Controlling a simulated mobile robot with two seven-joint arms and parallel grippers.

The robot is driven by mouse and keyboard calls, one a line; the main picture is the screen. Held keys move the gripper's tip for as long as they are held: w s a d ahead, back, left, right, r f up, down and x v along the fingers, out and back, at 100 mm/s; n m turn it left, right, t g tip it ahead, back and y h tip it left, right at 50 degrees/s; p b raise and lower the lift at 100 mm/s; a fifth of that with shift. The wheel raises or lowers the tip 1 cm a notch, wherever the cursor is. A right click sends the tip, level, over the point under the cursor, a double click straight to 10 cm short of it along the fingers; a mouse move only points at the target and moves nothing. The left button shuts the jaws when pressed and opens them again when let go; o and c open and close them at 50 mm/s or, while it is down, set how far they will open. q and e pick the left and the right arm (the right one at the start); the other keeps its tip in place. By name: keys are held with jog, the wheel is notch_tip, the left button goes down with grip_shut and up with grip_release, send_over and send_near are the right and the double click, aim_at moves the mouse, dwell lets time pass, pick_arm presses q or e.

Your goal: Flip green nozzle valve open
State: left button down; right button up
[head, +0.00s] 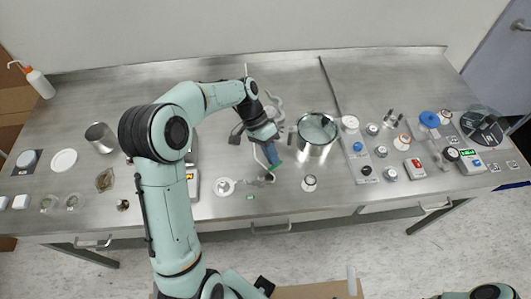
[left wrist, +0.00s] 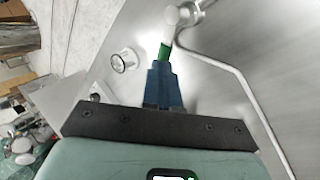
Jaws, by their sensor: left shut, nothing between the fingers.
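The green valve handle (head: 275,167) shows as a small green piece at the tips of my left gripper (head: 272,156) in the head view. In the left wrist view the green handle (left wrist: 164,51) sits just beyond the blue fingertips of my left gripper (left wrist: 161,66), below a pale round fitting (left wrist: 180,15) on a thin metal pipe (left wrist: 232,70). The fingers are shut with nothing between them and are at or very near the handle; I cannot tell whether they touch. My right gripper is not in view.
A glass-lidded pot (head: 318,130) stands just right of my left gripper. A white round piece (head: 223,187) lies to its left, and a small jar (head: 309,183) to its right. Several knobs and devices fill the right side of the metal bench (head: 400,212).

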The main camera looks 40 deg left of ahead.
pick_arm(q)
jog(key=shift+d+m+g, duration=0.4)
jog(key=shift+d+m, duration=0.15)
jog(key=shift+m, duration=0.05)
jog(key=shift+d, duration=0.3)
jog(key=shift+s+a, duration=0.1)
jog(key=shift+s, duration=0.1)
jog(key=shift+s+a, duration=0.3)
jog(key=shift+s, duration=0.4)
jog(key=shift+w, duration=0.1)
